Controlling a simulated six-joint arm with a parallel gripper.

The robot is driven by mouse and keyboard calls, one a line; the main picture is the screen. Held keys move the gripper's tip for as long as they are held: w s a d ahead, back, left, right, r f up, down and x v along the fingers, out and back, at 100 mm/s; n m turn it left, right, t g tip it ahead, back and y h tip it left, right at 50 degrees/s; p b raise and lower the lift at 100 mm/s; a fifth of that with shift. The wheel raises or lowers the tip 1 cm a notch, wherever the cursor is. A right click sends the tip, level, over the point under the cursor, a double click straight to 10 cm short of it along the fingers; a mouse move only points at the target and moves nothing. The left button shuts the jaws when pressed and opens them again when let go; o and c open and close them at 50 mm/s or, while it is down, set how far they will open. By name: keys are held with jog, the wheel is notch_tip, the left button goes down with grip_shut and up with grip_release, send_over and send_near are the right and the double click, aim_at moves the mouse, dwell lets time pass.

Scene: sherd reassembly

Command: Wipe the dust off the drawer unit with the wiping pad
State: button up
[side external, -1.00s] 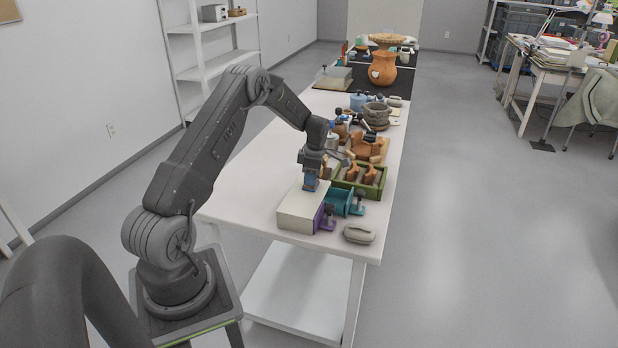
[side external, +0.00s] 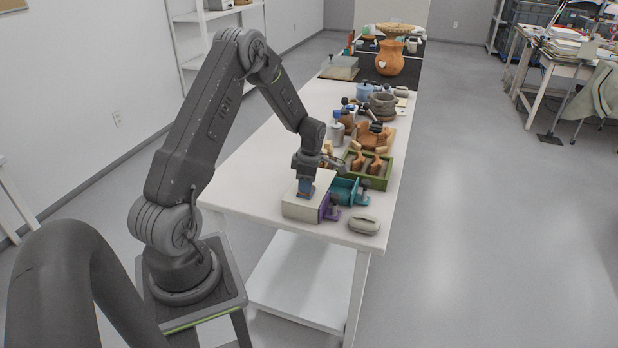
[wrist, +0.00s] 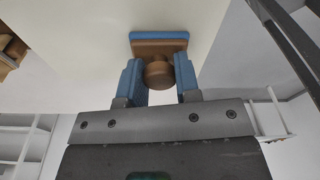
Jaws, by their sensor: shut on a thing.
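The drawer unit (side external: 299,210) is a low box with a cream top, near the front end of the white table. A purple drawer (side external: 324,208) and a teal drawer (side external: 347,190) stick out on its right side. My gripper (side external: 305,182) is shut on the round brown knob of the wiping pad (side external: 305,192). The pad has a brown back and a blue edge; it also shows in the wrist view (wrist: 158,37), between my blue fingers and the cream top. It appears to rest on the top. I cannot make out dust on the surface.
A grey oval object (side external: 364,225) lies at the table's front right corner. A green tray (side external: 377,181) with brown pieces sits just behind the unit. Pots and tools crowd the table (side external: 262,160) further back; its left side is clear.

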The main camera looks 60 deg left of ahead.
jog(key=shift+s+d, duration=0.6)
jog(key=shift+w+a, duration=4.1)
jog(key=shift+a, duration=0.05)
notch_tip(320, 180, up, 8)
jog(key=shift+d, duration=0.15)
